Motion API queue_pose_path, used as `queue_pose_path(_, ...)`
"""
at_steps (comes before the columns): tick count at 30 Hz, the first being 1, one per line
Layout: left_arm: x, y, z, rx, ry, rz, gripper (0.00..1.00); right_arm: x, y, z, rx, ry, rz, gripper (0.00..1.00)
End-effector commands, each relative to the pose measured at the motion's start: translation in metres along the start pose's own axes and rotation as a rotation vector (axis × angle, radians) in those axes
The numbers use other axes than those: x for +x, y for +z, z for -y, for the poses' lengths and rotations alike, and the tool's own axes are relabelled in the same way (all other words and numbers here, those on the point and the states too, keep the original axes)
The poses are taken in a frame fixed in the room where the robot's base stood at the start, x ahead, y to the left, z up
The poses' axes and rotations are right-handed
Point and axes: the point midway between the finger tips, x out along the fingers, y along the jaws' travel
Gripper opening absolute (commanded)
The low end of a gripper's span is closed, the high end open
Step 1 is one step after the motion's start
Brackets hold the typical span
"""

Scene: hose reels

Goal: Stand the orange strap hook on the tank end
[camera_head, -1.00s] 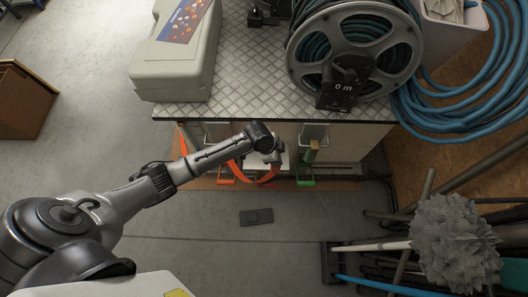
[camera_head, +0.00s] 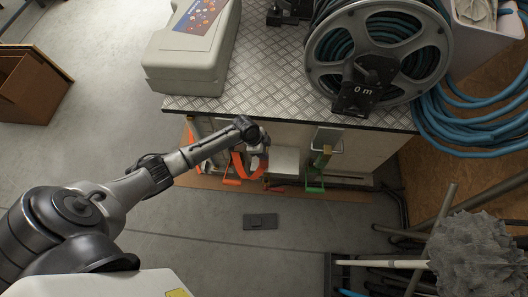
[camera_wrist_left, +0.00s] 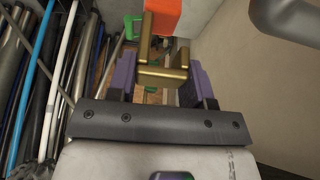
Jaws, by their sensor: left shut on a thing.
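My left gripper (camera_wrist_left: 158,80) is shut on a brass-coloured hook piece (camera_wrist_left: 164,74), held between its purple finger pads in the left wrist view. An orange part (camera_wrist_left: 176,16) shows just above the brass piece. In the head view the left gripper (camera_head: 262,152) is at the front of the metal-topped bench, below its edge, and small. An orange strap (camera_head: 240,166) hangs by it, with an orange handle (camera_head: 231,183) at the lower left. I cannot tell for sure which part is the tank end. My right gripper is out of view.
The bench (camera_head: 270,104) carries a grey case (camera_head: 192,60) and a hose reel (camera_head: 375,45). A green strap handle (camera_head: 315,188) stands right of my gripper. Blue hose (camera_head: 480,135), poles and a mop head (camera_head: 475,255) crowd the right. The floor (camera_head: 190,225) in front is mostly clear.

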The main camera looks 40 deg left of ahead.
Motion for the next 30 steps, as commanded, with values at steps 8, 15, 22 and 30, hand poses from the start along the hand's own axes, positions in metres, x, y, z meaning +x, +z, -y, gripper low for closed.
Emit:
queue_pose_path(8,0.019,0.008,0.001,0.000,-0.002,0.000,0.00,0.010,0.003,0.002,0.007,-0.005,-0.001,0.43)
queue_pose_path(15,0.021,0.009,0.000,0.000,-0.001,0.000,0.00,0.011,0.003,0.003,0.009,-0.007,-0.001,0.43)
queue_pose_path(22,0.022,0.009,0.000,0.000,0.000,0.000,0.63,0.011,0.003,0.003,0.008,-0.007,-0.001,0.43)
queue_pose_path(30,0.022,0.009,0.000,0.000,0.000,0.000,0.72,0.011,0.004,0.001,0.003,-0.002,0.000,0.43)
